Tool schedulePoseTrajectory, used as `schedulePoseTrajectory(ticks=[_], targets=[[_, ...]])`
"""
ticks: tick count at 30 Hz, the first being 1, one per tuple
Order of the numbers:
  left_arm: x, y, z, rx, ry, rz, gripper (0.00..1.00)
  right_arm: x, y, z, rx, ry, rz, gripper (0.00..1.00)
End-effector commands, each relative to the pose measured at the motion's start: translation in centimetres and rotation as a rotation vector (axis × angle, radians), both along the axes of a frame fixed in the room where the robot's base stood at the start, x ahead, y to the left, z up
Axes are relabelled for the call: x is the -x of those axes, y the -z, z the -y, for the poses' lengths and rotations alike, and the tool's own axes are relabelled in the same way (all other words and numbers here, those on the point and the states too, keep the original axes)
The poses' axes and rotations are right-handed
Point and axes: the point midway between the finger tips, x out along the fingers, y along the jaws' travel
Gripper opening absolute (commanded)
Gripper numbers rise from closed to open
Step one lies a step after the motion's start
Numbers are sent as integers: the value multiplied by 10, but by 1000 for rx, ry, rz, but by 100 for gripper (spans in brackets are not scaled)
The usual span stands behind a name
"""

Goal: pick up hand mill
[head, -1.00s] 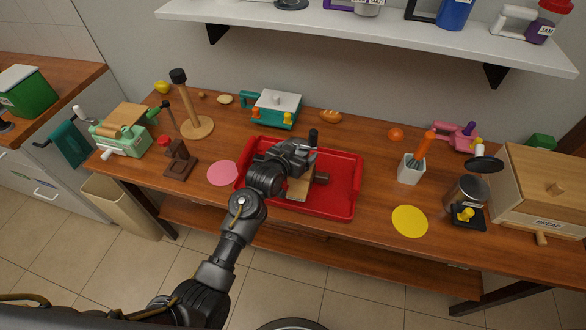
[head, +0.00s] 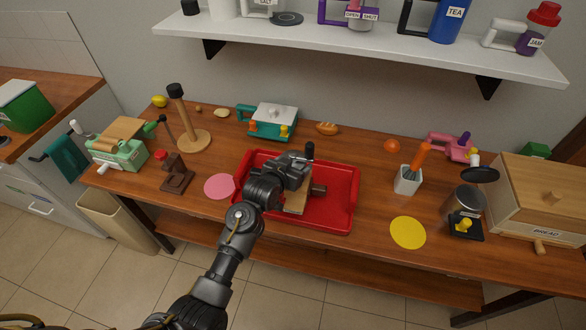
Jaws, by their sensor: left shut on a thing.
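What looks like the hand mill (head: 297,202) is in the red tray (head: 340,219), mostly covered by my left gripper. A pale wooden part, a brown piece at its right and an upright black knob (head: 309,151) show around the gripper. My left gripper (head: 300,181) reaches over the tray from the front and is shut on the mill. The fingertips are hidden by the hand. I cannot tell whether the mill touches the tray floor. My right gripper is not in view.
A pink disc (head: 219,187) and a dark brown stand (head: 176,177) lie left of the tray. A teal-and-white appliance (head: 273,120) is behind it. A yellow disc (head: 408,233), a white utensil cup (head: 407,182) and a bread box (head: 545,190) are to the right.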

Motion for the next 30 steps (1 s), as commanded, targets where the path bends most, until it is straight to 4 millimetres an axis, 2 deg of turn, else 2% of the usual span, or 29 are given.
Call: schedulePoseTrajectory(ticks=[5,10,17,19,24,30], targets=[[-1,-18,1,2,0,6,0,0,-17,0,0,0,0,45],[0,-45,1,1,0,5,0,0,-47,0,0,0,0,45],[33,-83,2,3,1,5,0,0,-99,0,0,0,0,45],[45,-86,2,4,1,9,0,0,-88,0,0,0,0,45],[84,-105,2,4,1,5,0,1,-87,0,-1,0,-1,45],[117,-121,2,5,0,5,0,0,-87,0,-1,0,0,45]])
